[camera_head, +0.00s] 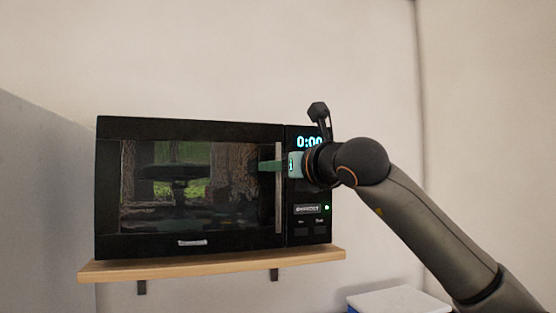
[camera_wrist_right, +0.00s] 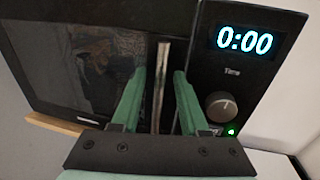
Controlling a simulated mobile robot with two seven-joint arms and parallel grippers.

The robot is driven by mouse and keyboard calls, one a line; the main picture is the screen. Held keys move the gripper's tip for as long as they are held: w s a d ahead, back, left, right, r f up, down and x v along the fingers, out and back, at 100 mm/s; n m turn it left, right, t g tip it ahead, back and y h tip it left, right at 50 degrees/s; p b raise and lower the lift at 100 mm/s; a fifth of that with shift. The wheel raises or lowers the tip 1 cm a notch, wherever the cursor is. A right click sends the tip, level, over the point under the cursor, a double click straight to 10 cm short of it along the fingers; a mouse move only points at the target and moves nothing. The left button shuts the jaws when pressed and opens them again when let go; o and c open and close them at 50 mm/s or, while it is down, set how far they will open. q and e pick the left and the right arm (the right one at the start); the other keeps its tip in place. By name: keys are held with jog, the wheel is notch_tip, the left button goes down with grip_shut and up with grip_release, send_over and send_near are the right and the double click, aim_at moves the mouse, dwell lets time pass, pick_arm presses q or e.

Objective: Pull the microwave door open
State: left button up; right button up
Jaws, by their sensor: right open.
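The black microwave (camera_head: 190,128) stands on a wooden wall shelf, and its door (camera_head: 108,200) looks shut. The door's upright silver handle (camera_head: 278,215) is at the door's right edge, beside the control panel. My right gripper (camera_head: 268,166) is at the handle's upper part. In the right wrist view the green fingers of the right gripper (camera_wrist_right: 159,75) are open, one on each side of the handle (camera_wrist_right: 161,80), with a gap to each. The left gripper is in neither view.
The wooden shelf (camera_head: 210,267) juts from a pale wall. The control panel shows 0:00 on its display (camera_wrist_right: 243,41), with a round knob (camera_wrist_right: 222,106) below. A white-topped box (camera_head: 400,300) is at the lower right. The space left of the microwave looks clear.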

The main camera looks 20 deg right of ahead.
jog(key=shift+w, duration=0.1)
grip_shut()
dwell(0.3)
dwell(1.1)
